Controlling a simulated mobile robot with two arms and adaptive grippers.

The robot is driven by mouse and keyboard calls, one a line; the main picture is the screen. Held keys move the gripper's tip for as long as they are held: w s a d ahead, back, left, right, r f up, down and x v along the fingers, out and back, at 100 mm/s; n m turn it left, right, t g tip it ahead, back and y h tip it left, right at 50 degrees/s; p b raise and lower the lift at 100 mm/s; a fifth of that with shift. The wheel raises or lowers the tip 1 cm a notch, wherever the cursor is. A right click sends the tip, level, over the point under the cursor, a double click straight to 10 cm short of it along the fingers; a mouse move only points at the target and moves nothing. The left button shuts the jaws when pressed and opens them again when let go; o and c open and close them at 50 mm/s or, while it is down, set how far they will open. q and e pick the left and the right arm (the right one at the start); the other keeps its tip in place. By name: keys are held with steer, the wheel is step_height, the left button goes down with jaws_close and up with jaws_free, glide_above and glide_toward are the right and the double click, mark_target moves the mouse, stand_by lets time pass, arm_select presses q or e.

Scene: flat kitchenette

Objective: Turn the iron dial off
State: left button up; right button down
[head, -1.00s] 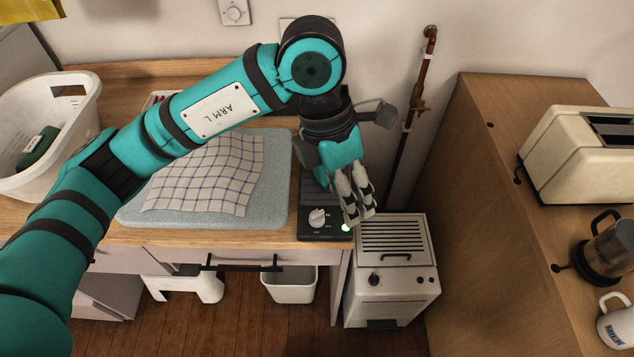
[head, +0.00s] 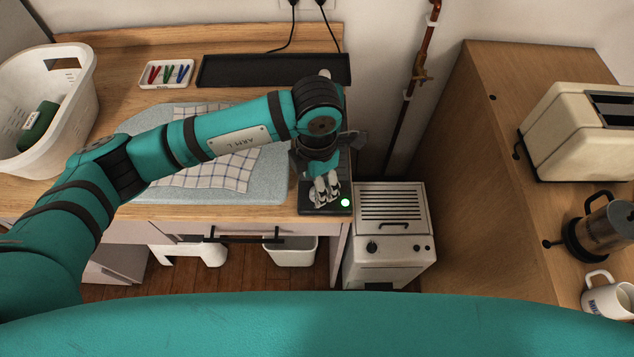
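The black iron base (head: 308,207) sits at the right front corner of the wooden counter. A small green light (head: 345,203) glows at its front right. My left gripper (head: 325,196) points down over the front of the base, its fingertips where the white dial was visible earlier. The dial is now hidden behind the fingers, so its setting and any contact cannot be made out. The fingers are too small and overlapped to tell their opening. My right gripper is not in view.
A pale blue ironing pad with a checked cloth (head: 232,172) lies left of the base under my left arm. A white basket (head: 80,110) stands far left. A white heater (head: 388,235) stands right of the counter, beside a wooden cabinet (head: 450,150).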

arm_select(q)
steer(key=shift+w+f, duration=0.1)
steer(key=shift+f, duration=1.65)
jaws_close()
